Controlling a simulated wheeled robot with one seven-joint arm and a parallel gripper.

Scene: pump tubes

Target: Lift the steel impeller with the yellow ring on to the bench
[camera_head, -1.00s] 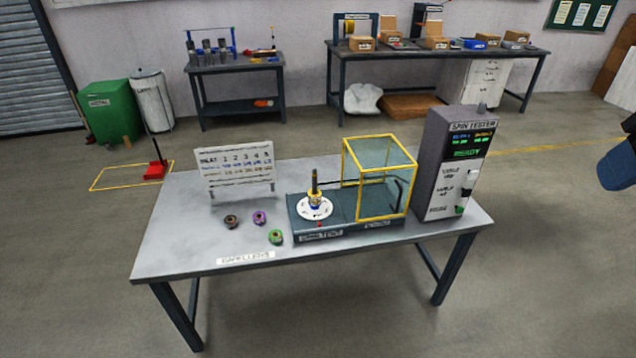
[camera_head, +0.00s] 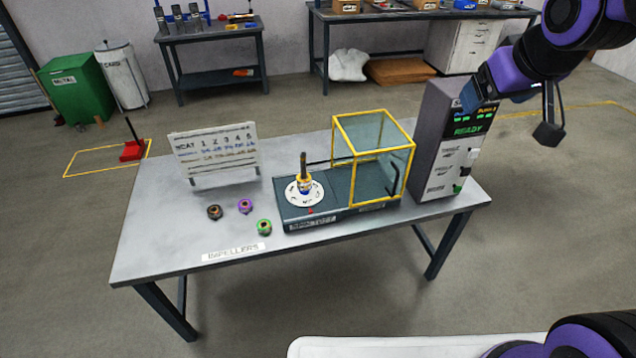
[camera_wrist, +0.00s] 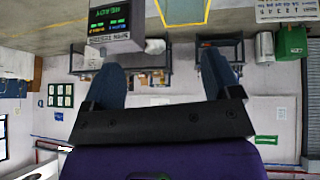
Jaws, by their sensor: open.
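The impeller with the yellow ring (camera_head: 304,184) sits around the upright spindle (camera_head: 303,160) on the white disc (camera_head: 297,198) of the spin test unit (camera_head: 342,207). The unit stands on the bench (camera_head: 190,232). Three other impellers lie on the bench left of the unit: a brown one (camera_head: 215,211), a purple one (camera_head: 245,206) and a green one (camera_head: 264,227). My gripper (camera_head: 520,112) is open and empty at the upper right, near the tester cabinet and far from the yellow-ringed impeller. Its two fingers show spread apart in the wrist view (camera_wrist: 160,65).
A yellow-framed clear guard (camera_head: 374,160) covers the right part of the unit, clear of the spindle. The tall spin tester cabinet (camera_head: 440,150) reads READY. A heat board (camera_head: 215,152) stands at the bench's back left. The front left of the bench is mostly bare.

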